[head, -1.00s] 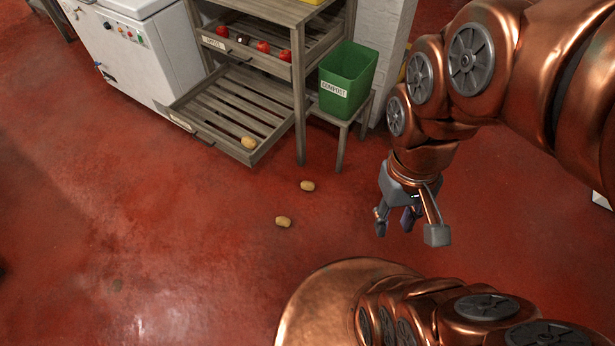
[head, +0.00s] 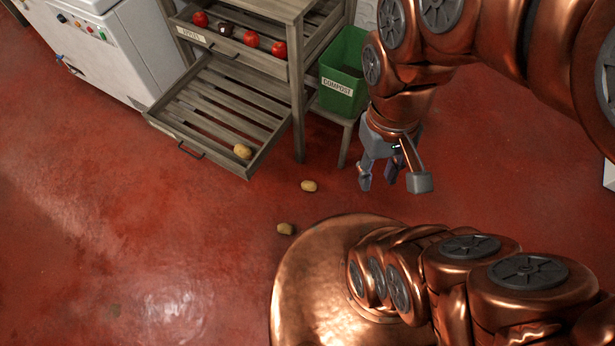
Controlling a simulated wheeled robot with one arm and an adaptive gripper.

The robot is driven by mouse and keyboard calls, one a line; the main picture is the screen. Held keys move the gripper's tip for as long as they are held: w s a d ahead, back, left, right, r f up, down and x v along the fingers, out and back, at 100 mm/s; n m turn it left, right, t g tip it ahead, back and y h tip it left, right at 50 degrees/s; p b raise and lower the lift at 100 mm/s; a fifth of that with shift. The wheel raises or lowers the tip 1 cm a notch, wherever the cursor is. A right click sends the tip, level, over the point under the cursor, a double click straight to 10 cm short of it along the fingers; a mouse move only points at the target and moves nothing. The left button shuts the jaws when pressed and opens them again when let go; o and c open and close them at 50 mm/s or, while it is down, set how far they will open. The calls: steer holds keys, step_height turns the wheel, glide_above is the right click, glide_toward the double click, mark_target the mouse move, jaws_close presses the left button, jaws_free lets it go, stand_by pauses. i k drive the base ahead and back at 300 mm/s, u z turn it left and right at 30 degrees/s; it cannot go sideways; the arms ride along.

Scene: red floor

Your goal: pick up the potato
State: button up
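One potato (head: 309,186) lies on the red floor in front of the wooden rack. A second potato (head: 285,229) lies on the floor nearer to me, beside the edge of my copper base. A third potato (head: 242,151) sits in the front corner of the pulled-out lower slatted drawer (head: 193,151). My gripper (head: 392,186) hangs to the right of the floor potatoes, pointing down. Its fingers are spread apart with nothing between them.
The wooden rack (head: 298,95) has an upper drawer (head: 225,50) holding several red apples and a dark item. A green compost bin (head: 343,75) stands on a small stool right of the rack. A white machine (head: 110,45) is at the upper left. The left floor is mostly clear.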

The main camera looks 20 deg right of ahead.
mark_target(306, 186)
steer(key=u, duration=3.45)
steer(key=k, duration=1)
steer(key=z, duration=1.3)
